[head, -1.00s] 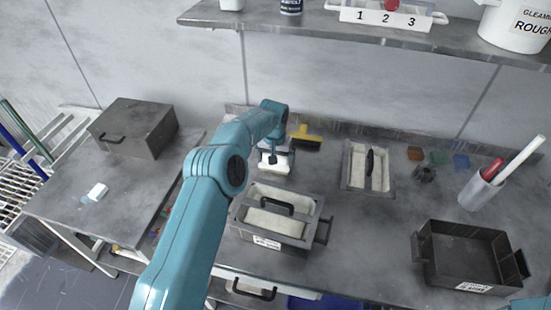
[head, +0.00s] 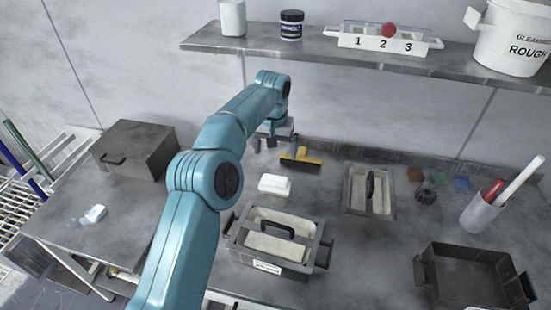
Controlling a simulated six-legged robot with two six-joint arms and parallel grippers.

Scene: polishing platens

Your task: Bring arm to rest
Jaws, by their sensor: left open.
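My left arm (head: 205,185) reaches in from the bottom left in the head view. Its gripper (head: 270,143) is open and empty, raised at the back of the bench in front of the wall. The arm's wrist partly hides the gripper. A white block (head: 274,184) lies on the bench below the gripper, apart from it. My right gripper is not in view.
A yellow-edged tool (head: 301,158) lies beside the gripper. A dark-framed tray with a handle (head: 322,246) stands below the white block, and another tray (head: 369,191) to its right. An open dark bin (head: 471,277) is at lower right. A shelf (head: 330,62) hangs above.

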